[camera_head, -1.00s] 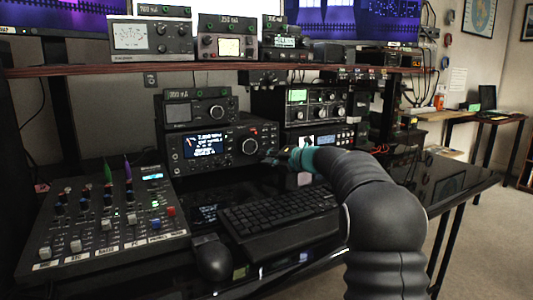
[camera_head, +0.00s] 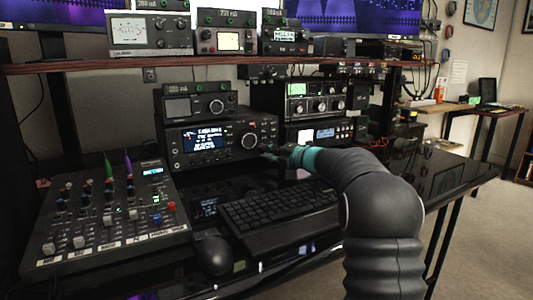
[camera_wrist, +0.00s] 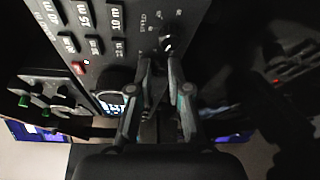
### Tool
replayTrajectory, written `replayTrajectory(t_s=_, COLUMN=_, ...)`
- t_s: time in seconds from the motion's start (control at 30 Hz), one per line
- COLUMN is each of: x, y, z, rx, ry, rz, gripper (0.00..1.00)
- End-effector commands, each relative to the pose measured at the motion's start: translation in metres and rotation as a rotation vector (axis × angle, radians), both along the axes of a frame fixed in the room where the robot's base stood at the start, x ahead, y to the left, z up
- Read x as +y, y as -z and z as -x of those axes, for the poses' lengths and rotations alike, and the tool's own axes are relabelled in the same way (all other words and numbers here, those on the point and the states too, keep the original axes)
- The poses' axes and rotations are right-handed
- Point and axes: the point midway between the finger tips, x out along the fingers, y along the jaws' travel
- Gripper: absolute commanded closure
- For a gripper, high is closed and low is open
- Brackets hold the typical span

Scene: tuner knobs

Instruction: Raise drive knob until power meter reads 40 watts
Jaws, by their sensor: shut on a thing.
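A black radio (camera_head: 172,155) with a lit screen (camera_head: 203,139) and a large round dial (camera_head: 249,141) stands at the back of the desk. My gripper (camera_head: 268,151) is at the lower right of its front panel. In the wrist view my gripper (camera_wrist: 163,57) is shut on a small dark knob (camera_wrist: 168,43) on that panel. A white-faced needle meter (camera_head: 136,31) and a smaller lit meter (camera_head: 228,41) stand on the shelf. I cannot read their needles or tell which shows power.
A keyboard (camera_head: 280,208) and a mouse (camera_head: 214,256) lie in front of the radio. A mixer (camera_head: 115,215) with several sliders is at the left. More radio boxes (camera_head: 305,103) stand right of the radio, under the shelf edge (camera_head: 200,67).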

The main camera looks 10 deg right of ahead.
Motion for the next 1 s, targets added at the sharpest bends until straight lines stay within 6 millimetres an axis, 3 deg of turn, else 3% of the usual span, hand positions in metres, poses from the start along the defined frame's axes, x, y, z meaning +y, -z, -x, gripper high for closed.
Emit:
replayTrajectory(t_s=0.03, x=0.000, y=0.000, z=0.000, rx=0.001, ry=0.000, rz=0.001, gripper=0.75)
replayTrajectory(t_s=0.1, x=0.000, y=0.000, z=0.000, rx=0.001, ry=0.000, rz=0.001, gripper=0.58)
replayTrajectory(t_s=0.53, x=-0.006, y=-0.001, z=0.006, rx=0.000, ry=0.002, rz=0.001, gripper=0.57)
replayTrajectory(t_s=1.0, x=-0.060, y=-0.008, z=0.071, rx=-0.001, ry=0.002, rz=0.001, gripper=0.57)
